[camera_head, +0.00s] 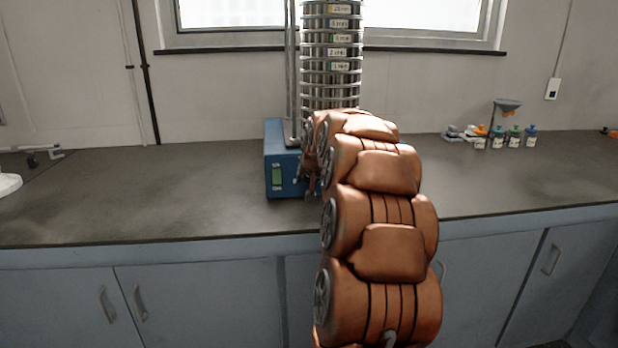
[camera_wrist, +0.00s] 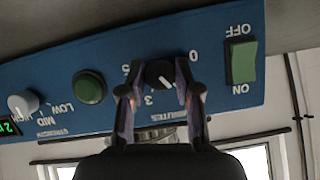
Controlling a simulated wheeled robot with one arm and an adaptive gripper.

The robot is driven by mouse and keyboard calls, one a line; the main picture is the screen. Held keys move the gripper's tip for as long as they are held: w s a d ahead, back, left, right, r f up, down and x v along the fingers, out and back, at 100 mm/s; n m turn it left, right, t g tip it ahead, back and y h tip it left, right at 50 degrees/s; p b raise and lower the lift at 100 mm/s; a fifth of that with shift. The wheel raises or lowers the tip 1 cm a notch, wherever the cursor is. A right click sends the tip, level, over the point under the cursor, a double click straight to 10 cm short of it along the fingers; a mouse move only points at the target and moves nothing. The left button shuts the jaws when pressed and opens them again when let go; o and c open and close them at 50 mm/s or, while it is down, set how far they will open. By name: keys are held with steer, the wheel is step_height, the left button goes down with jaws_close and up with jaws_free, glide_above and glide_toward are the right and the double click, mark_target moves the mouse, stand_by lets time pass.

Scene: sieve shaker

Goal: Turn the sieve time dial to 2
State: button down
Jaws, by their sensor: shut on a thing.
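The sieve shaker has a blue base (camera_head: 283,158) on the bench, with a tall stack of metal sieves (camera_head: 331,88) above it. Its blue front panel (camera_wrist: 212,88) fills much of the wrist view, upside down. The black time dial (camera_wrist: 159,72) sits between "0", "3" and other marks, above "MINUTES" lettering. A pale line on the dial seems to point toward the lower right in that view; the exact setting is unclear. My gripper (camera_wrist: 157,75) is shut on the dial, one finger on each side.
Beside the dial are a round green button (camera_wrist: 88,87), a pale strength knob (camera_wrist: 23,104) and a green ON/OFF switch (camera_wrist: 243,62). Small bottles (camera_head: 513,137) stand at the right of the bench. The bench (camera_head: 170,190) left of the shaker is clear.

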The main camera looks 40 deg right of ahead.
steer(key=shift+f, duration=0.25)
steer(key=c, duration=0.8)
jaws_free()
steer(key=shift+r, duration=0.1)
steer(key=shift+r, duration=0.15)
steer(key=shift+s+a+r, duration=0.2)
steer(key=shift+s+r, duration=0.05)
steer(key=shift+r, duration=0.1)
steer(key=v, duration=1.1)
steer(key=shift+s+f, duration=0.1)
